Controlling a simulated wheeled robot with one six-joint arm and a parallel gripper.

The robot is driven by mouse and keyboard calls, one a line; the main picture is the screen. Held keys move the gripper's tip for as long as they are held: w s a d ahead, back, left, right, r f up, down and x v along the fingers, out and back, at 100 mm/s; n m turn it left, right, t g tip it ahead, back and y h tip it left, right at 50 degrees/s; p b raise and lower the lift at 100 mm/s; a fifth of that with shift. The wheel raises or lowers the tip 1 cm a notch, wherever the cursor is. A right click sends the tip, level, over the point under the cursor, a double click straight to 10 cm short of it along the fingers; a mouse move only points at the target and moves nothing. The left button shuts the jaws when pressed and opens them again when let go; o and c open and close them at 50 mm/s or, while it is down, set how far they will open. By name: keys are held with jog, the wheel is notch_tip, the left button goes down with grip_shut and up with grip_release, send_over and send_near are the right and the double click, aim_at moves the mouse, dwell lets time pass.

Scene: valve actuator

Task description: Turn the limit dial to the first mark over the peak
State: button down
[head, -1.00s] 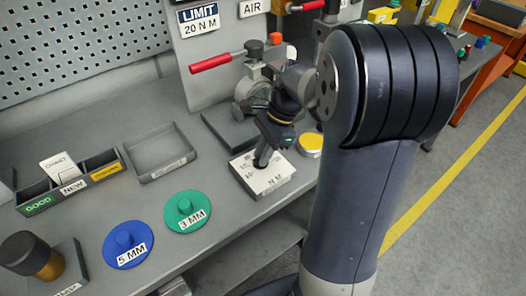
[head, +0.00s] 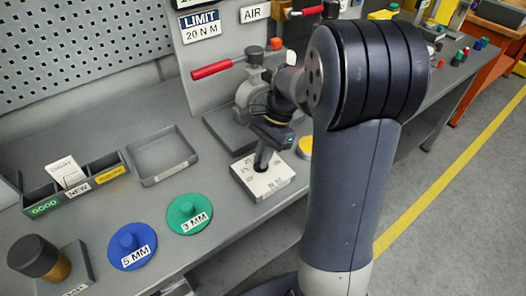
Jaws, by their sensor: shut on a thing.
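The limit dial box (head: 266,184) is a small white block with printed marks on its top, on the grey bench. My gripper (head: 263,160) points down onto the middle of the box and is shut on the dial's knob. The fingers and wrist cover most of the knob, so its pointer and the mark it stands at cannot be made out. A sign above reads LIMIT 20 N M (head: 202,26), on the grey upright panel behind the box.
A red-handled valve lever (head: 212,69) stands close behind my wrist. A blue 5 MM disc (head: 128,247) and a green 3 MM disc (head: 189,213) lie left of the box. An empty grey tray (head: 161,157) and a divided bin (head: 78,188) sit farther left.

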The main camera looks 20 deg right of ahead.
jog(key=n+p, duration=0.1)
jog(key=n, duration=0.1)
jog(key=n+g+h+p, duration=0.1)
jog(key=n, duration=0.1)
jog(key=shift+w+a+r+n+g+p, duration=0.15)
jog(key=shift+n+g+p, duration=0.15)
jog(key=shift+n, duration=0.1)
jog(key=n+h+p, duration=0.1)
jog(key=n, duration=0.1)
jog(key=n+h+p, duration=0.1)
jog(key=n, duration=0.2)
jog(key=shift+a+g, duration=0.1)
jog(key=shift+g, duration=0.3)
jog(key=n+h, duration=0.1)
jog(key=n, duration=0.2)
jog(key=n+h, duration=0.1)
jog(key=n, duration=0.1)
jog(key=shift+a+n+p, duration=0.2)
jog(key=shift+n+p, duration=0.2)
jog(key=shift+a+n+t+h, duration=0.15)
jog(key=shift+n+h, duration=0.3)
jog(key=shift+n, duration=0.85)
jog(key=shift+d+n+t+h, duration=0.15)
jog(key=shift+n+h, duration=0.3)
jog(key=shift+n, duration=0.85)
jog(key=shift+a, duration=0.1)
jog(key=c, duration=1.5)
grip_release()
jog(key=shift+o, duration=0.2)
